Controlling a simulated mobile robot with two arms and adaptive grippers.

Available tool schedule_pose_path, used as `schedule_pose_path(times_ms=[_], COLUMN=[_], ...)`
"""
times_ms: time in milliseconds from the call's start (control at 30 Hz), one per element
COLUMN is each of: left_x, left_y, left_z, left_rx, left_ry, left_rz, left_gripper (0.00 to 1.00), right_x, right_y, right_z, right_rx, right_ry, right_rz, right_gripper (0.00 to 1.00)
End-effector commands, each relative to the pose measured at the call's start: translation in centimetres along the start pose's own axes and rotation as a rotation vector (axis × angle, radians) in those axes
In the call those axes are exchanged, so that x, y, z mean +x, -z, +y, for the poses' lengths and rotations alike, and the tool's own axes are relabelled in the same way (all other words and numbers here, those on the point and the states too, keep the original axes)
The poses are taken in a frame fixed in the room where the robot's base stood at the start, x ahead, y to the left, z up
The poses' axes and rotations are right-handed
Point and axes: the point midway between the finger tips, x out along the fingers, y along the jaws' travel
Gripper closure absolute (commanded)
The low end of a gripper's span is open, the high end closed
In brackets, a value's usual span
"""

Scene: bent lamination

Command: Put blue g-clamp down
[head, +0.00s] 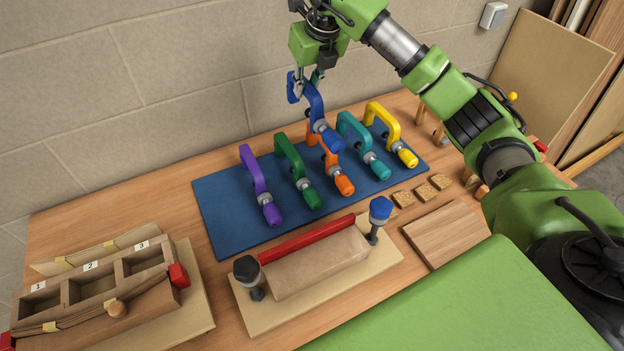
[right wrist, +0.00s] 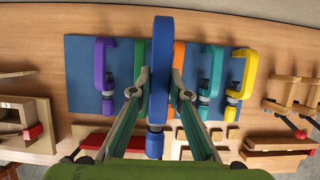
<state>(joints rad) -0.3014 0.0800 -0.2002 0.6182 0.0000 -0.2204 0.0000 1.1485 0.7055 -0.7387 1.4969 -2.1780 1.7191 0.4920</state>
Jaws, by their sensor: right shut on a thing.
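The blue g-clamp (head: 316,104) is held in my right gripper (head: 309,82), with its handle end pointing down toward the front. It hangs above the blue mat (head: 222,208), in front of the orange clamp (head: 341,181) in the head view. In the right wrist view the blue clamp (right wrist: 161,70) stands upright between the two fingers (right wrist: 160,88), which are shut on it. It partly hides the orange clamp (right wrist: 179,55) and the green clamp there. I cannot tell from the head view how high it is above the mat. My left gripper is not in view.
Purple (head: 259,183), green (head: 296,170), teal (head: 361,143) and yellow (head: 391,131) clamps line the mat. In front are a jig with a red strip (head: 310,243), a numbered box (head: 95,290), small wood blocks (head: 421,191) and a wooden board (head: 446,234). The mat's left end is clear.

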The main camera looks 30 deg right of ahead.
Motion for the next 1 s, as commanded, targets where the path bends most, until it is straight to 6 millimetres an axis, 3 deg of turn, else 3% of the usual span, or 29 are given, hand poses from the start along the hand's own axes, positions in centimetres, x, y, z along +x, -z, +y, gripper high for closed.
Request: schedule_pose_path(times_ms=[33,100,300,633,1000], left_x=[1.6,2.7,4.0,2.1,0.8], left_y=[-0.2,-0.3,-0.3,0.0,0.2], left_z=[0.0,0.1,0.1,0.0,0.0], left_rx=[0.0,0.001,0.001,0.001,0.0], left_ry=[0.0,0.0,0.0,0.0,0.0], left_rz=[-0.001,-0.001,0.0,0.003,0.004], left_gripper=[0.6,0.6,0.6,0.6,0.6], right_x=[2.0,3.8,6.9,11.6,15.2], right_y=[0.9,1.6,2.9,5.0,6.3], right_z=[0.0,0.0,0.0,-0.1,0.0], right_rx=[0.0,0.0,0.0,0.0,0.0], right_ry=[-0.001,0.0,-0.001,0.0,-0.001], right_rz=[0.001,0.002,-0.001,0.002,0.003], right_gripper=[1.0,1.0,1.0,1.0,1.0])
